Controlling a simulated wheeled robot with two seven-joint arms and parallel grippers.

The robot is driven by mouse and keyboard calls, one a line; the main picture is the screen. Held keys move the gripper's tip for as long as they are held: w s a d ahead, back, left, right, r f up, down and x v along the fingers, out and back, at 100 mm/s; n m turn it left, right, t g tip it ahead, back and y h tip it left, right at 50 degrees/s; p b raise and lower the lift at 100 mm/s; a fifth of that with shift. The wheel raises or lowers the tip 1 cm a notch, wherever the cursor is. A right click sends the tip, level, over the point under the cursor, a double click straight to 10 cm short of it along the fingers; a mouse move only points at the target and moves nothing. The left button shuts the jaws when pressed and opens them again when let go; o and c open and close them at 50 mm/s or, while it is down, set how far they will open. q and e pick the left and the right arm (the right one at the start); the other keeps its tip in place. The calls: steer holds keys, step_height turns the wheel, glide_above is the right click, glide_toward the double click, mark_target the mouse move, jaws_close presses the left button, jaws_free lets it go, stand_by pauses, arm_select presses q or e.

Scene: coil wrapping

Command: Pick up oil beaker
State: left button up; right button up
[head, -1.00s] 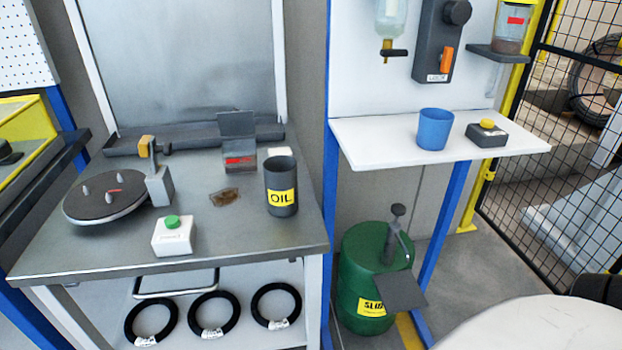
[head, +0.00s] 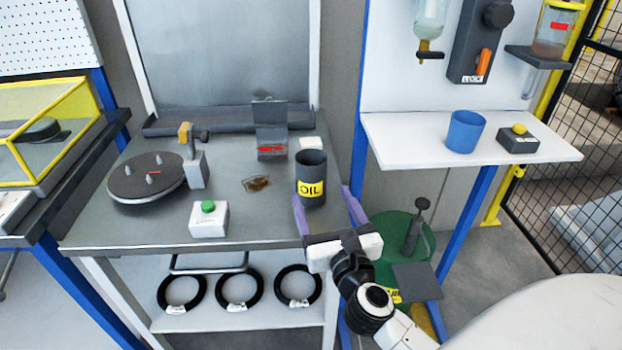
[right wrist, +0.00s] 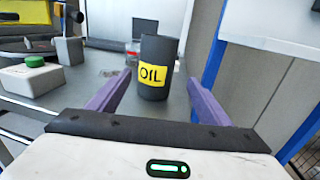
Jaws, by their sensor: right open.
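The oil beaker (head: 311,172) is a dark grey cylinder with a yellow OIL label. It stands upright near the right front part of the grey metal table. My right gripper (head: 323,194) is open, with its purple fingers pointing at the beaker from the front right. In the right wrist view the oil beaker (right wrist: 155,66) shows ahead, between the open fingers (right wrist: 156,92). The fingertips look close to it, but I cannot tell whether they reach past its sides. My left gripper is not in view.
On the table (head: 130,226) are a turntable (head: 150,182), a white box with a green button (head: 209,220), a brown stain (head: 257,184) and a small stand (head: 270,143). A blue cup (head: 465,132) stands on the white shelf (head: 420,143). A green drum (head: 385,240) is right of the table.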

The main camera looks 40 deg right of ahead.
mark_target(311, 180)
steer(key=x, duration=0.7)
steer(key=shift+w+a+f, duration=0.25)
steer(key=shift+w+a, duration=0.05)
steer(key=shift+w, duration=0.1)
steer(key=shift+c, duration=0.4)
steer(key=c, duration=1.2)
steer(key=shift+c, duration=0.2)
steer(key=shift+r+p, duration=0.2)
steer(key=shift+p, duration=0.1)
